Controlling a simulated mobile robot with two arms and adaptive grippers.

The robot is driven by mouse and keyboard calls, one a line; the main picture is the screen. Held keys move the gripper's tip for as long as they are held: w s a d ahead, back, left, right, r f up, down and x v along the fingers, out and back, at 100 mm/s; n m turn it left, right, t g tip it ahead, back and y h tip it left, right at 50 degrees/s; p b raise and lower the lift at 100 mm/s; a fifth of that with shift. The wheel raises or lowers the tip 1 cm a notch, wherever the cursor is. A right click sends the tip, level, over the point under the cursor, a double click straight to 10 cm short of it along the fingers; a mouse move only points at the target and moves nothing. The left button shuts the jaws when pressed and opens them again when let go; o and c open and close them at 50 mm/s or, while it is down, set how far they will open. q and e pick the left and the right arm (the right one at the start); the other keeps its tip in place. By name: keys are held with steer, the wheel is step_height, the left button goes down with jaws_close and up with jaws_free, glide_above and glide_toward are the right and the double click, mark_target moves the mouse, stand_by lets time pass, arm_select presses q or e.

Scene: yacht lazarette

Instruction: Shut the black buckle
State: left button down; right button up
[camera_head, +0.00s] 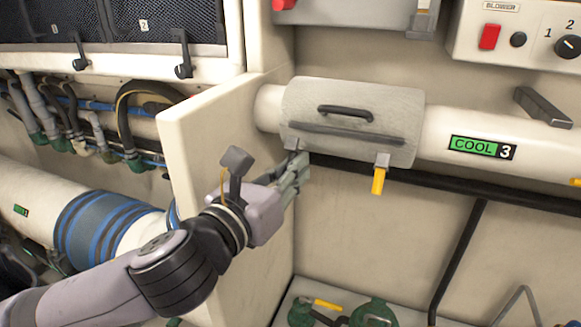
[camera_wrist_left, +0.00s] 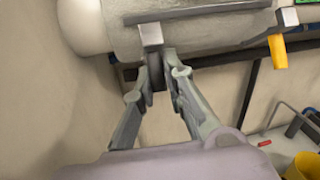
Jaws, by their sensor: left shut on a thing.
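The black buckle (camera_wrist_left: 157,75) hangs from a small metal block at the lower left edge of the grey cover (camera_head: 345,108) on the white pipe. In the wrist view its dark lever points down between the fingers of my left gripper (camera_wrist_left: 158,72). My left gripper (camera_head: 298,163) is shut on this lever, just below the cover. In the head view the fingers hide most of the buckle. A yellow buckle (camera_head: 378,181) hangs down from a similar metal block (camera_head: 382,160) at the cover's right. My right gripper is not in view.
A cream partition (camera_head: 208,133) stands close to the left of my gripper. A black rail (camera_head: 450,190) runs under the pipe labelled COOL 3 (camera_head: 483,147). Green fittings (camera_head: 372,312) lie low in front. The wall below the cover is mostly clear.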

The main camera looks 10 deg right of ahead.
mark_target(289, 150)
arm_select(q)
steer(key=shift+w+r+n+g+y+p, duration=0.15)
steer(key=shift+r+g+y+p, duration=0.55)
steer(key=shift+p, duration=1.7)
steer(key=shift+r+n+g+y+p, duration=0.15)
steer(key=shift+r+g+y+p, duration=0.5)
steer(key=shift+p, duration=1.75)
steer(key=shift+w+r+g+p, duration=0.1)
steer(key=shift+r+g+p, duration=0.05)
steer(key=shift+g+p, duration=0.2)
steer(key=shift+d+r+g+y, duration=0.1)
steer(key=shift+g+y, duration=0.2)
steer(key=shift+y, duration=0.15)
steer(key=g+y, duration=0.1)
steer(key=r+g+y, duration=0.1)
steer(key=w+g+y, duration=0.1)
steer(key=g, duration=0.1)
steer(key=shift+d+r+n, duration=0.2)
steer(key=shift+d+n, duration=0.2)
steer(key=shift+w+g, duration=0.1)
steer(key=shift+g, duration=0.2)
steer(key=c, duration=1.7)
jaws_free()
steer(key=shift+f, duration=0.1)
steer(key=shift+o, duration=0.2)
